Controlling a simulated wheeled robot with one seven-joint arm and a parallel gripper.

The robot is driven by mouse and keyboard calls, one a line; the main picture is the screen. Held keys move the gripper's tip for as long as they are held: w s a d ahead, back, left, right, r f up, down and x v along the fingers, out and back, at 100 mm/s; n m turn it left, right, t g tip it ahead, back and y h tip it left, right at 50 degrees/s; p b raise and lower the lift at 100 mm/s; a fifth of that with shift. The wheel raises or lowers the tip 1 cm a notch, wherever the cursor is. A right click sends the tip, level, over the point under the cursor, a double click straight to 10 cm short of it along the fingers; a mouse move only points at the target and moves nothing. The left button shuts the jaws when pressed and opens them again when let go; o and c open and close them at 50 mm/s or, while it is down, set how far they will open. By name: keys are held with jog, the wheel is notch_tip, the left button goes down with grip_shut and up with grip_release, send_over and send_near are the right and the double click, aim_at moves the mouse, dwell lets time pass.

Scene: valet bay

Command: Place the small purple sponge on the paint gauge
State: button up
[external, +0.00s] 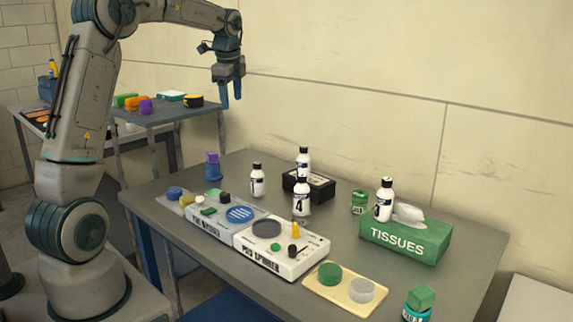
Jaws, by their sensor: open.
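A small purple block (146,107) lies on the small side table at the back left, beside an orange item; it looks like the purple sponge. A blue-purple lump (174,193) also sits at the left end of the front table, and a blue-purple stacked piece (212,166) stands behind it. I cannot tell for certain which thing is the paint gauge; a white device (215,222) with a blue disc has lettering too small to read. My gripper (231,101) is open and empty, pointing down in the air right of the side table's items.
A white device marked POD SPINNER (283,266), several white bottles (257,181), a black box (322,190), a green tissue box (372,237) and a cream tray (316,281) crowd the front table (455,262).

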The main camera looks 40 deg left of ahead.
jog(key=s+d+r+n+t, duration=0.1)
jog(key=s+d+n, duration=0.6)
jog(key=s+d, duration=0.6)
jog(key=s+d+f+n, duration=0.1)
jog(key=s+f+n, duration=0.1)
jog(key=s, duration=0.3)
jog(key=s+d+f+n+h, duration=0.1)
jog(key=s+f+n, duration=0.1)
jog(key=s, duration=0.4)
jog(key=s+d+f+n+t, duration=0.1)
jog(key=s+f+n, duration=0.1)
jog(key=s, duration=0.3)
jog(key=shift+s+d+f+n+h, duration=0.15)
jog(key=shift+s+f+n+h, duration=0.2)
jog(key=shift+n, duration=0.25)
